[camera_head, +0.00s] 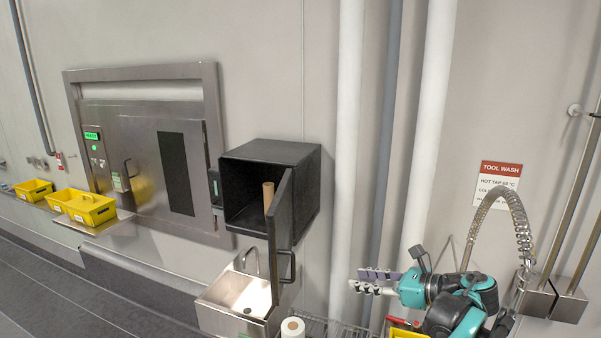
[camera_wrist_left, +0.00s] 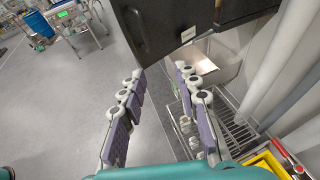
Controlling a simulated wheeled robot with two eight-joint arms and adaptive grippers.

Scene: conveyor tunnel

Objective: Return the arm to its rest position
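My left arm shows at the lower right of the head view, and its gripper (camera_head: 358,281) points left in front of the wall pipes. In the left wrist view the gripper (camera_wrist_left: 158,72) has its two purple-padded fingers apart with nothing between them. It is open and empty, to the right of and apart from a black box cabinet (camera_head: 305,185) on the wall. The cabinet's door (camera_head: 281,225) stands open toward me, and a tan cylinder (camera_head: 268,192) is inside. My right gripper is not in view.
A steel sink (camera_head: 215,314) is below the cabinet, with a white roll (camera_head: 293,328) beside it. A wire rack (camera_wrist_left: 233,128) and a yellow bin (camera_wrist_left: 268,166) lie near my gripper. White pipes (camera_head: 433,120) run up the wall. Open grey floor (camera_wrist_left: 60,125) lies left.

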